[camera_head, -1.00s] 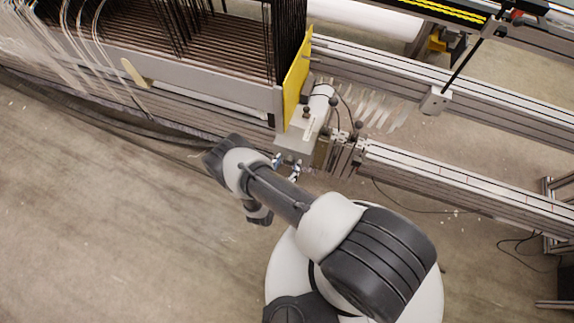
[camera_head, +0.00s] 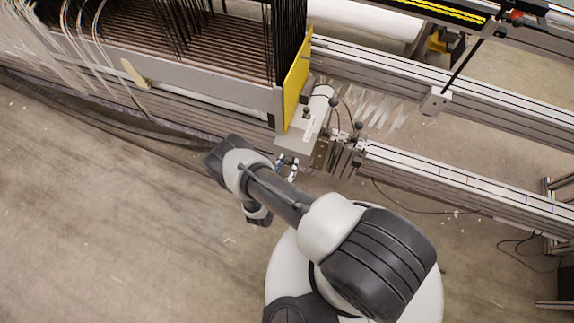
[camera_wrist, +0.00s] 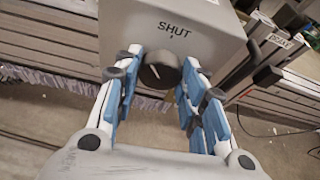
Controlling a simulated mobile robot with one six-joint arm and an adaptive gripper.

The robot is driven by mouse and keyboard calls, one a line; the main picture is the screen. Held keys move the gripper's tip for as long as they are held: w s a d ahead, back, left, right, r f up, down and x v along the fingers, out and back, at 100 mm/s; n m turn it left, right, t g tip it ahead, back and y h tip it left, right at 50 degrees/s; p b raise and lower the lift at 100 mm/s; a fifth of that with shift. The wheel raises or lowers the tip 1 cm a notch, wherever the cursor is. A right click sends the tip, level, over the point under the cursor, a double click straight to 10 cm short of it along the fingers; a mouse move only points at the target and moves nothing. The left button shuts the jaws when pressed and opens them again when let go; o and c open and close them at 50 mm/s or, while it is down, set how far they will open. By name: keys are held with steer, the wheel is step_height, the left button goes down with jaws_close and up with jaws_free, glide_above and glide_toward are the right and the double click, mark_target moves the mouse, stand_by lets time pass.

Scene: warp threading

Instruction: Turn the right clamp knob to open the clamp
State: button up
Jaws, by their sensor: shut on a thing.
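The clamp knob (camera_wrist: 160,70) is a round black knob with a white pointer mark, on the front of a grey box (camera_wrist: 205,30) in the wrist view. The word SHUT and a small tick are printed above it. The pointer is tilted, aiming up and to the left of the tick. My gripper (camera_wrist: 158,78), with blue-padded fingers, has its fingertips on either side of the knob and is shut on it. In the head view my gripper (camera_head: 287,166) is at the front of the grey box (camera_head: 297,141), and the knob is hidden there.
A yellow plate (camera_head: 297,80) stands behind the box, beside a frame of dark rods (camera_head: 190,45). Metal rails (camera_head: 460,185) run to the right. Thin cables and black-knobbed levers (camera_head: 358,126) are close to the box's right.

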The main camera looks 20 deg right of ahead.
steer(key=n+h, duration=0.1)
steer(key=n+g+h, duration=0.1)
steer(key=n, duration=0.1)
steer(key=shift+w+a+f+n, duration=0.1)
steer(key=shift+a+f+n, duration=0.05)
steer(key=shift+n, duration=0.15)
steer(key=shift+f+n+g+h, duration=0.1)
steer(key=shift+n+g+h, duration=0.4)
steer(key=shift+n+h, duration=0.85)
steer(key=shift+n+y, duration=0.25)
steer(key=shift+n, duration=0.2)
steer(key=o, duration=1.1)
steer(key=shift+c, duration=0.2)
steer(key=shift+a, duration=0.1)
